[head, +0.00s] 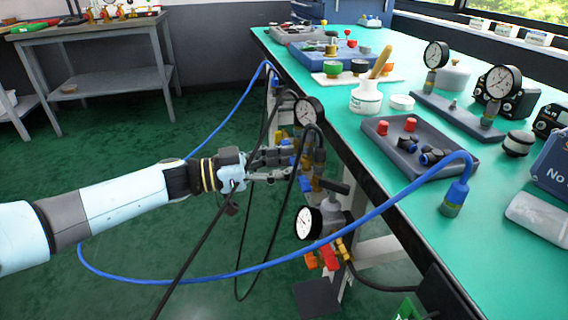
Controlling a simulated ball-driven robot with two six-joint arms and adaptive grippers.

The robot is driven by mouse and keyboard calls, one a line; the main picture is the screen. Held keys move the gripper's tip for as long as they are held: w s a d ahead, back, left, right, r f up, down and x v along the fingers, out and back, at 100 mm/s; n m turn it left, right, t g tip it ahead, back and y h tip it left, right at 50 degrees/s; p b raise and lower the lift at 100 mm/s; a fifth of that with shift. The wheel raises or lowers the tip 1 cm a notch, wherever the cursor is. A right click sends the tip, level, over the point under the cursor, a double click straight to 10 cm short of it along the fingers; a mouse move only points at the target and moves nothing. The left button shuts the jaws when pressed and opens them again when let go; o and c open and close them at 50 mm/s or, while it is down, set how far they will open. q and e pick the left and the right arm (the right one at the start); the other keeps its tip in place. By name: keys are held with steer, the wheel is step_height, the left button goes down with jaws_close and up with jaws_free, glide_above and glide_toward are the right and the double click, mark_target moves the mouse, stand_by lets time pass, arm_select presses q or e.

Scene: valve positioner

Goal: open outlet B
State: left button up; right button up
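My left gripper (284,166) reaches in from the left to the upper valve assembly beside the table's front edge. Its two fingers are apart, with their tips close to the brass and blue fittings (303,163); I cannot tell whether they touch. The upper assembly carries a round white-faced gauge (308,111). Below it is a second gauge (307,223) with red and orange fittings (327,258) and a dark lever (331,186). No label for outlet B can be read, and hoses partly hide the upper fittings. My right gripper is not in view.
A blue hose (375,214) loops from the floor side over the table edge. Black hoses (267,140) hang around the gripper. The green table (345,132) holds a grey tray (452,172), gauges and jars. Open floor lies to the left.

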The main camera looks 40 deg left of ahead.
arm_select(q)
steer(key=c, duration=0.4)
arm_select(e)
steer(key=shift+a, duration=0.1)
arm_select(q)
steer(key=shift+o, duration=0.2)
steer(key=shift+m, duration=0.4)
steer(key=m, duration=0.7)
steer(key=shift+f, duration=0.1)
steer(key=m+b, duration=0.1)
steer(key=m, duration=0.4)
steer(key=shift+m+b, duration=0.3)
steer(key=shift+m, duration=0.1)
steer(key=shift+m+b, duration=0.6)
steer(key=shift+m, duration=1.6)
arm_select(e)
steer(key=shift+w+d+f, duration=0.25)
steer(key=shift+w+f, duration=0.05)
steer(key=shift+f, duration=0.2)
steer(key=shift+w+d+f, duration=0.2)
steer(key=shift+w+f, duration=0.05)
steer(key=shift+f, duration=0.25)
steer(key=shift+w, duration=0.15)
